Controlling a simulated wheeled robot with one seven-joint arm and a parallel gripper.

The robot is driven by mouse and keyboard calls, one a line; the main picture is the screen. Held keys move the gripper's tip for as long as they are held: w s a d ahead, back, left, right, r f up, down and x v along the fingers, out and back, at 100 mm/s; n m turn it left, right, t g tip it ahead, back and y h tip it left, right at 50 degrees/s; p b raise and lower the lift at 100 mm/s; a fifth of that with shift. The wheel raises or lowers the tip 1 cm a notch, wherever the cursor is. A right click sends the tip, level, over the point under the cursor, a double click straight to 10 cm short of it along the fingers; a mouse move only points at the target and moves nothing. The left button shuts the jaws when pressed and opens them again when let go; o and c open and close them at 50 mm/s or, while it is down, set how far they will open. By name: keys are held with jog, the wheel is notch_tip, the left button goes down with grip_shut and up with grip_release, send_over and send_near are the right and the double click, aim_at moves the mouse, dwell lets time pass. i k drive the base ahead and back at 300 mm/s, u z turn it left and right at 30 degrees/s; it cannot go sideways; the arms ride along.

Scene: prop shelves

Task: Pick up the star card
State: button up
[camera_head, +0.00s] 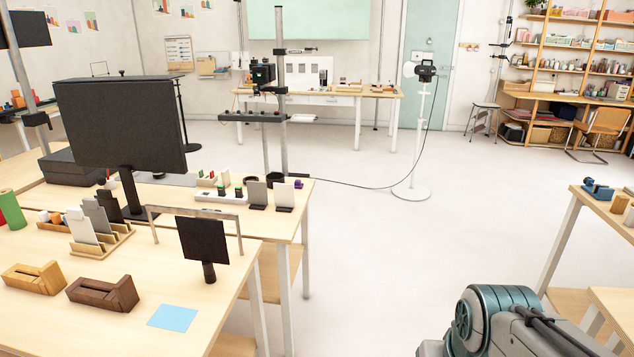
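I cannot make out a star on any card from here. Several white and grey cards (84,228) stand upright in a slotted wooden holder (119,240) on the near left table. Two more cards, one grey (257,194) and one white (284,195), stand in dark bases on the table behind it. A plain light blue square (173,318) lies flat near the near table's front edge. Part of my arm shows at the bottom right, well apart from these tables. My gripper is outside the view.
A large black monitor (120,122), a small black screen (203,241) and a grey metal frame (194,211) rise around the cards. Two tape-dispenser-like blocks (34,278) (103,293) sit in front. Open floor (385,260) lies between the left and right tables.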

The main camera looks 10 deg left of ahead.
aim_at(284, 193)
jog(key=i, duration=3.85)
jog(key=u, duration=2.9)
